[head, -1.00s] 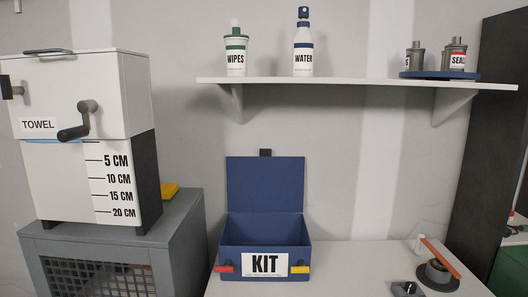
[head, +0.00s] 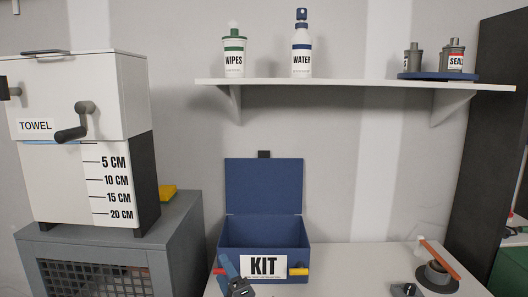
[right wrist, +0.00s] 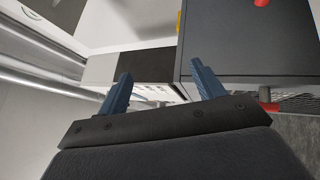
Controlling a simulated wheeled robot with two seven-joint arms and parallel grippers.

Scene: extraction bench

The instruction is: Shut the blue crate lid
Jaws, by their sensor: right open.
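The blue crate (head: 235,235) marked KIT stands on the white bench in the head view. Its blue lid (head: 264,186) stands upright at the back, open, with a black tab (head: 264,154) on its top edge. My right gripper (head: 232,273) shows at the bottom of the head view, in front of the crate's lower left front, partly covering the red latch. In the right wrist view its blue fingers (right wrist: 162,85) are apart with nothing between them. My left gripper is not in view.
A shelf (head: 350,84) with bottles and canisters runs above the crate. A white TOWEL box (head: 65,90) with a crank stands on a grey cabinet (head: 180,240) to the left. A small stand with an orange bar (head: 440,258) is on the bench at right.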

